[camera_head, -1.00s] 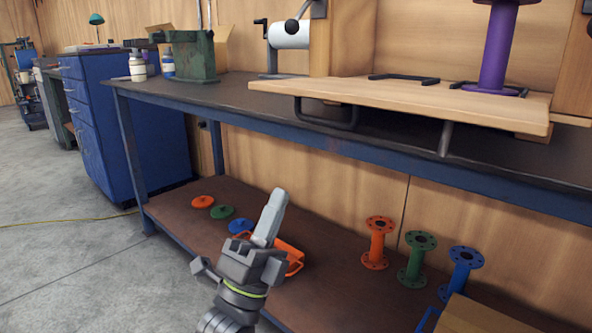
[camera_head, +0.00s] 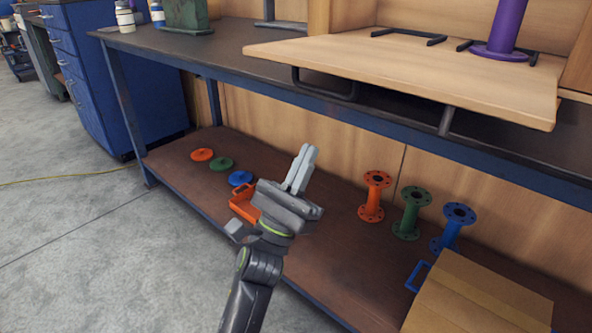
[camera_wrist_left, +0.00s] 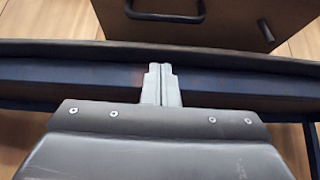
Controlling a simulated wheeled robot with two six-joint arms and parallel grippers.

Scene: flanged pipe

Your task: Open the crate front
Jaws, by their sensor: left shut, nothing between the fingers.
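The crate front (camera_head: 400,80) is a light wooden panel. It lies folded down, nearly flat, and juts over the front edge of the bench. A black handle (camera_head: 325,88) hangs under it, and a dark stub (camera_head: 446,121) shows under its right part. A purple flanged pipe (camera_head: 500,30) stands upright at the panel's back. My left gripper (camera_head: 303,165) is shut and empty, below and in front of the panel, apart from it. The left wrist view shows the shut fingers (camera_wrist_left: 162,84), with a wooden face and black handle (camera_wrist_left: 165,14) beyond. My right gripper is not in view.
The blue bench frame (camera_head: 400,150) runs below the panel. On the lower shelf (camera_head: 330,240) are orange, green and blue discs, an orange tray (camera_head: 243,204) partly hidden by my gripper, and three flanged pipes (camera_head: 411,212). A cardboard box (camera_head: 475,295) stands at lower right.

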